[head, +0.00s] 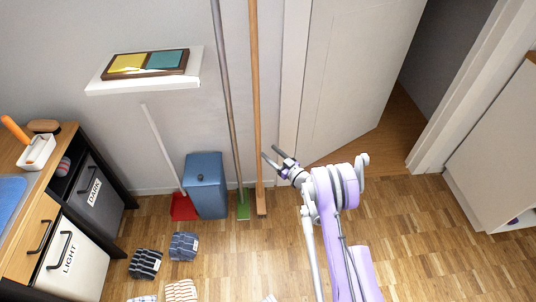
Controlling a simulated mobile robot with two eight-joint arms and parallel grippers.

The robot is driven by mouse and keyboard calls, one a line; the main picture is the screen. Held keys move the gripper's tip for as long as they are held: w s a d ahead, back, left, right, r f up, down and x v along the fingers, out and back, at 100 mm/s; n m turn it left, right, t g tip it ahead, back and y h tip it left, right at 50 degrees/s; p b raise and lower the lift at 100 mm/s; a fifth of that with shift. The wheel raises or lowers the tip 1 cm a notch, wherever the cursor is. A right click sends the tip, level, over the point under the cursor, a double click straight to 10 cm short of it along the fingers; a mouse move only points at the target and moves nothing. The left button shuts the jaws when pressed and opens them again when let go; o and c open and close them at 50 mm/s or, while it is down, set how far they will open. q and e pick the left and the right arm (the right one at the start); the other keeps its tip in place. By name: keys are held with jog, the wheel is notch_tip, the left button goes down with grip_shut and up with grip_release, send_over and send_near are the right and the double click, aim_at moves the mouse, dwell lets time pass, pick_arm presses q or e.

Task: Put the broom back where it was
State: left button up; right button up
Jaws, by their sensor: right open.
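A broom with a long wooden handle (256,90) stands upright near the wall, its narrow wooden head on the floor. Beside it on the left stands a second long tool with a grey handle (225,85) and a green head on the floor. Which of the two is the task's broom I cannot tell for sure. My right gripper (271,155) is open and empty, just right of the lower part of the wooden handle. It appears apart from the handle, though the depth between them is hard to judge. My left gripper is out of view.
A blue bin (206,186) and a red dustpan (184,207) with a white handle stand left of the brooms. A white wall shelf (140,87) juts out above. Folded cloths (145,264) lie on the floor. A door (355,80) stands ajar at right; the floor at right is clear.

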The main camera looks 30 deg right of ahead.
jog(key=s+a+r+g+y, duration=0.1)
jog(key=s+a+r+g, duration=0.25)
jog(key=a, duration=0.35)
jog(key=s+a+r+n+g+y, duration=0.1)
jog(key=s+a+r+g, duration=0.1)
jog(key=a+r, duration=0.45)
jog(key=s+a+r+g+y, duration=0.1)
jog(key=s+a+r+g, duration=0.15)
jog(key=a, duration=0.65)
jog(key=s+a+r+g+h, duration=0.1)
jog(key=s+a+g, duration=0.15)
jog(key=s, duration=0.55)
jog(key=s+a+r+g+h, duration=0.1)
jog(key=s+a+r, duration=0.15)
jog(key=s, duration=0.55)
jog(key=s+d+f+m+g+h, duration=0.2)
jog(key=s+h, duration=0.1)
jog(key=s, duration=1.1)
jog(key=shift+d+f, duration=0.15)
jog(key=shift+f, duration=0.05)
jog(key=shift+s, duration=0.1)
jog(key=shift+c, duration=0.7)
jog(key=shift+d+m, duration=0.1)
jog(key=shift+m, duration=0.2)
